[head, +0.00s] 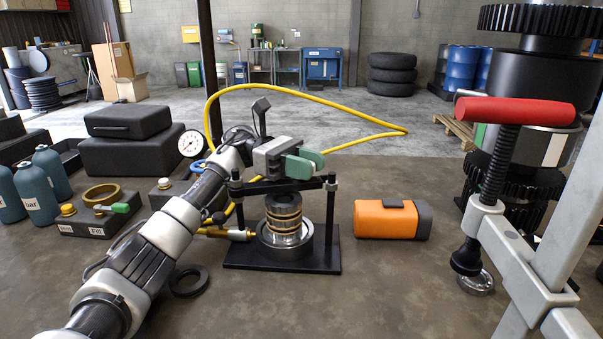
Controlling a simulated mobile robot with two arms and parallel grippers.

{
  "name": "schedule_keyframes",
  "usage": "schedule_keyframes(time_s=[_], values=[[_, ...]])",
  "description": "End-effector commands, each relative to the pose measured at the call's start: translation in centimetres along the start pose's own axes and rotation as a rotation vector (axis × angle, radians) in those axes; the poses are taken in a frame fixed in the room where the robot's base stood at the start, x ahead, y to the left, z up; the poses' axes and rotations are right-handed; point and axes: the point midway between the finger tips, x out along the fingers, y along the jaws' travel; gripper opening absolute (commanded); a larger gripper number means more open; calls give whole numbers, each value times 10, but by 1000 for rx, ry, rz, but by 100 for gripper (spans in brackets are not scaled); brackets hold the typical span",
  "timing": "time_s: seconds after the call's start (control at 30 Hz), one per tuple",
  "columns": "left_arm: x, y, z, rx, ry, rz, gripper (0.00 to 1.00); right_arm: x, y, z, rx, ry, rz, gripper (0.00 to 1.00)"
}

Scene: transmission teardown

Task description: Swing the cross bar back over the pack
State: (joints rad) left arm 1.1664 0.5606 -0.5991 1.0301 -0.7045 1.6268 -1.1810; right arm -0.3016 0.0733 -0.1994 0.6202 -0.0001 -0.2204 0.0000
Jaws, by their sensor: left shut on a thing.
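The black cross bar (259,188) runs between two upright posts on a black base plate (325,262). In this view it lies across the top of the pack (284,222), a stack of brass-coloured and dark rings on a round metal seat. My left gripper (304,166) comes in from the left, with its green jaws just above the bar. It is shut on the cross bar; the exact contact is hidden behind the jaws. My right gripper is not in view.
A yellow hose (330,102) loops behind the stand. A red-handled clamp (515,110) stands at right. Blue bottles (35,195) stand at left. The front centre bench is clear.

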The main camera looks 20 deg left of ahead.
Motion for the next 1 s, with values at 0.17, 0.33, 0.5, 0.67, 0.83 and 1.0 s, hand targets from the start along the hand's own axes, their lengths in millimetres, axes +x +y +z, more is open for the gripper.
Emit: schedule_keyframes(time_s=[0.17,0.33,0.5,0.67,0.83,1.0], values=[[1,1,0,1,1,-20,0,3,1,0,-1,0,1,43],[1,1,1,1,1,-21,0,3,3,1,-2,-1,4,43],[1,1,1,2,1,-20,0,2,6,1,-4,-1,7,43],[1,1,1,2,1,-19,53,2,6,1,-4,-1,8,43],[1,1,1,1,0,-19,55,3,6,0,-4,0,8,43],[-2,2,0,1,0,-18,55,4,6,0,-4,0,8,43]])
